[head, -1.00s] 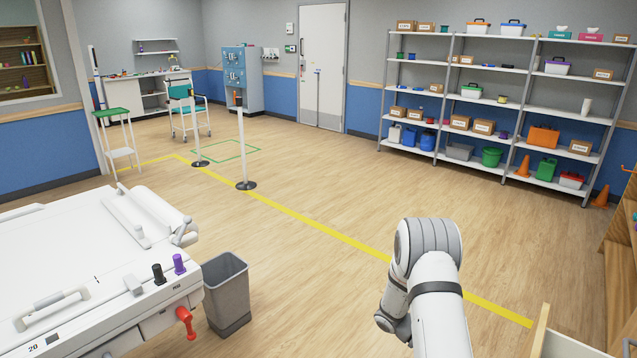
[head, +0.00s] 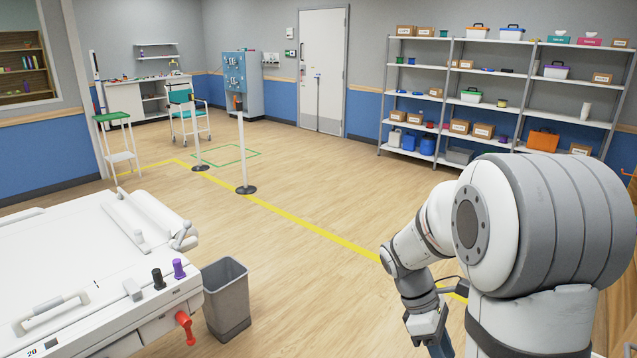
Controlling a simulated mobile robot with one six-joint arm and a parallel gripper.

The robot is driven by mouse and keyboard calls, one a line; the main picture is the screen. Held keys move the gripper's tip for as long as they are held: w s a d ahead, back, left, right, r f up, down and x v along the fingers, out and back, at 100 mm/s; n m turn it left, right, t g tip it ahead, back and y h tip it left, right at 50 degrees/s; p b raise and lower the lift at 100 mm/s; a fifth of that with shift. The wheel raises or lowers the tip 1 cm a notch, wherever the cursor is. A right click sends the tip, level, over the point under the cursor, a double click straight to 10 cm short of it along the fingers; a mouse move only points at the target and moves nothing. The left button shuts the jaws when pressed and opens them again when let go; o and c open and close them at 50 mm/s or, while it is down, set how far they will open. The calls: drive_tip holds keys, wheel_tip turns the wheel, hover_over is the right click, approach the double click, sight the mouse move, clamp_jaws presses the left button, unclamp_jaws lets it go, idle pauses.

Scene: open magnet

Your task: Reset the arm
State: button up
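My arm (head: 545,225) is at the right of the head view, close to the camera. It is bent, with a large grey and white joint at the top and the forearm reaching down to the left. My gripper (head: 438,345) is at the bottom edge, low over the floor, and is partly cut off by the frame. Its fingertips are not visible, so I cannot tell whether it is open or shut. I see nothing held in the part that shows.
A white bed-like table (head: 90,260) stands at the left, with a grey bin (head: 226,300) beside it. Shelves (head: 420,95) line the back right wall. Posts (head: 241,150) stand near a yellow floor line (head: 310,224). The middle floor is clear.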

drive_tip(key=s+a+r+m+t+y, duration=0.4)
drive_tip(key=s+a+r+m+t, duration=0.3)
drive_tip(key=m, duration=0.5)
drive_tip(key=shift+s+a+r+m+t+y, duration=0.4)
drive_tip(key=shift+s+r+t, duration=0.1)
drive_tip(key=shift+r, duration=0.15)
